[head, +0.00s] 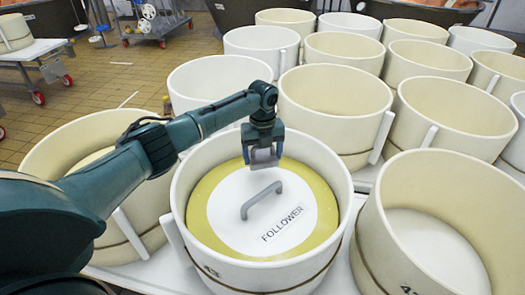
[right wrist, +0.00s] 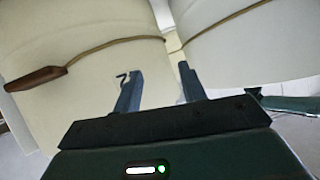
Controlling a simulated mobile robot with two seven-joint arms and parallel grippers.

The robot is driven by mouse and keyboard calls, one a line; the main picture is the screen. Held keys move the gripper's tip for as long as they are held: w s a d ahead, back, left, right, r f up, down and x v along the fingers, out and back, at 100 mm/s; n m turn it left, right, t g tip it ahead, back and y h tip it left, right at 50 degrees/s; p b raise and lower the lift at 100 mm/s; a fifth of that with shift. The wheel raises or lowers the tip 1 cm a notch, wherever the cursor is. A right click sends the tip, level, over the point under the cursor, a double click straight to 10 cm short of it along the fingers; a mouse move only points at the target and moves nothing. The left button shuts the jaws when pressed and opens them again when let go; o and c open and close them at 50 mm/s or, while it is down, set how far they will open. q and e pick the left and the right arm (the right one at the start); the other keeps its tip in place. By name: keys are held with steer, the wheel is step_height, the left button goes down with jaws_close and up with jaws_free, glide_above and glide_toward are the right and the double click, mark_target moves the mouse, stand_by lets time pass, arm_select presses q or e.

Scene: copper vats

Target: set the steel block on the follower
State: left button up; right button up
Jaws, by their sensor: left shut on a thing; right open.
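The follower (head: 232,183) is a round lid with a white centre and a yellow rim. It lies inside a cream mould with a rope band, front centre in the head view. A grey handle (head: 262,199) stands on it beside the label "FOLLOWER". My left gripper (head: 264,163) points down over the far part of the follower. It is shut on the grey steel block (head: 263,155), which the fingers partly hide. I cannot tell whether the block touches the follower. My right gripper (right wrist: 158,80) is open and empty in the right wrist view, in front of cream mould walls.
The mould (head: 335,187) around the follower has a raised wall. Open cream moulds stand close on both sides, such as the one at right (head: 470,190), with several rows behind. A wheeled trolley (head: 155,18) and brown tiled floor are at the back left.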

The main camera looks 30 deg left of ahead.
mark_target(263, 174)
arm_select(q)
step_height(263, 174, down, 2)
steer(key=shift+b, duration=0.55)
steer(key=shift+w+f+b, duration=0.1)
steer(key=shift+f+b, duration=0.25)
steer(key=shift+f, duration=0.2)
steer(key=shift+f+b, duration=0.55)
steer(key=shift+f, duration=0.3)
stand_by(0.8)
